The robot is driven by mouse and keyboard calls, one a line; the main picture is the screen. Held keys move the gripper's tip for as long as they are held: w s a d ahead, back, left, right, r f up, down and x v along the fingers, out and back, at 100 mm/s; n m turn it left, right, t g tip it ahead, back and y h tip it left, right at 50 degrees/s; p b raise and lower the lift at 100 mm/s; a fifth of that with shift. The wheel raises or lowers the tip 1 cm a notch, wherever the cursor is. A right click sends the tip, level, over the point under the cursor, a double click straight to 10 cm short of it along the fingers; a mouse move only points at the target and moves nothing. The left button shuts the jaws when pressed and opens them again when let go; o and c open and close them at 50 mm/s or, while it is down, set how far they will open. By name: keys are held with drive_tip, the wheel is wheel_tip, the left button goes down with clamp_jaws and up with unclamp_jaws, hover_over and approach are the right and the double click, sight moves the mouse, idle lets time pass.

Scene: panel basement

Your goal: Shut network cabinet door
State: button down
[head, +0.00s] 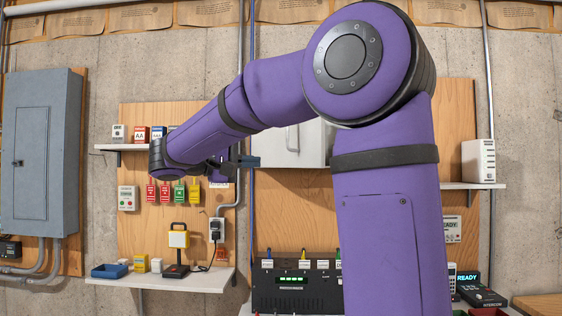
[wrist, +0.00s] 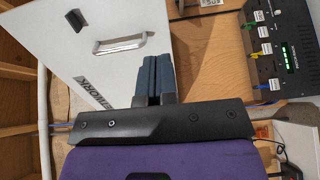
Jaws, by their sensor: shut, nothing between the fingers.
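The network cabinet (head: 308,150) is on the wooden board in the head view, largely hidden behind my arm. Its pale door, with a metal handle (head: 292,137), shows in part. In the wrist view the white door (wrist: 75,55) fills the upper left, with its handle (wrist: 120,44), a dark latch and partly hidden lettering. How far the door stands open I cannot tell. My gripper (head: 257,161) is at the cabinet's left side in the head view. Its blue fingers (wrist: 156,72) are together and empty, over the door's edge in the wrist view; contact is unclear.
A black network unit (head: 292,288) with plugged cables is below the cabinet. A shelf (head: 170,279) with a lamp and small boxes is at lower left. A grey electrical panel (head: 40,152) is at far left. A blue vertical conduit runs close to my gripper.

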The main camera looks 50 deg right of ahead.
sight(307, 161)
drive_tip(key=x, duration=1.3)
drive_tip(key=shift+d+r, duration=0.2)
drive_tip(key=shift+r, duration=0.05)
drive_tip(key=shift+d, duration=0.1)
